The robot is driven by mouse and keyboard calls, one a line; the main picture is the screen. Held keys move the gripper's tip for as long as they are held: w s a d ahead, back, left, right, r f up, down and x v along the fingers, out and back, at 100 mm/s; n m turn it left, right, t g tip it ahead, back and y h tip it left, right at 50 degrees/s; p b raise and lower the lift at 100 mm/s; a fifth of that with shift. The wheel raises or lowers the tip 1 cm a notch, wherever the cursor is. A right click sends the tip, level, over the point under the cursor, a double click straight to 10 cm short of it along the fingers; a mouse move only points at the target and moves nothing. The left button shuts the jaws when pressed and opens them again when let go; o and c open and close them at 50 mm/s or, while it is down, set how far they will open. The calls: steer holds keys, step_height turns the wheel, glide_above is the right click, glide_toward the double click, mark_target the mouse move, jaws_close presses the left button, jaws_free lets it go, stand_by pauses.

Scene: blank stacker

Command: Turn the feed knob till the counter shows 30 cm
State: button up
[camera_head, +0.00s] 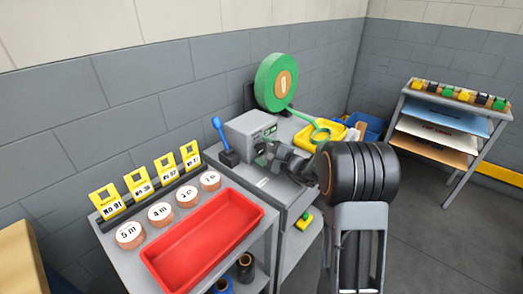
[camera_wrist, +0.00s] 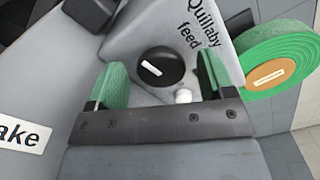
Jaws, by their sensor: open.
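The feed knob (camera_wrist: 160,66) is a round black dial with a white pointer mark, on a pale grey panel lettered "Quillaby feed". In the wrist view it sits between the two green-padded fingers of my gripper (camera_wrist: 161,76), which is open with a gap visible on each side. In the head view my gripper (camera_head: 264,156) is at the front of the grey feed machine (camera_head: 246,128), and the knob is hidden behind it. A small green display (camera_head: 270,131), apparently the counter, is on the machine's front. Its figures are too small to read.
A green tape roll (camera_head: 268,84) stands behind the machine, its strip running to a yellow tray (camera_head: 322,136). A blue-handled lever (camera_head: 218,128) is left of the machine. A red tray (camera_head: 165,255) and several labelled discs (camera_head: 160,213) lie at the front left.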

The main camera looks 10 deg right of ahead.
steer(key=shift+w+a, duration=0.35)
steer(key=shift+w, duration=0.1)
steer(key=c, duration=0.9)
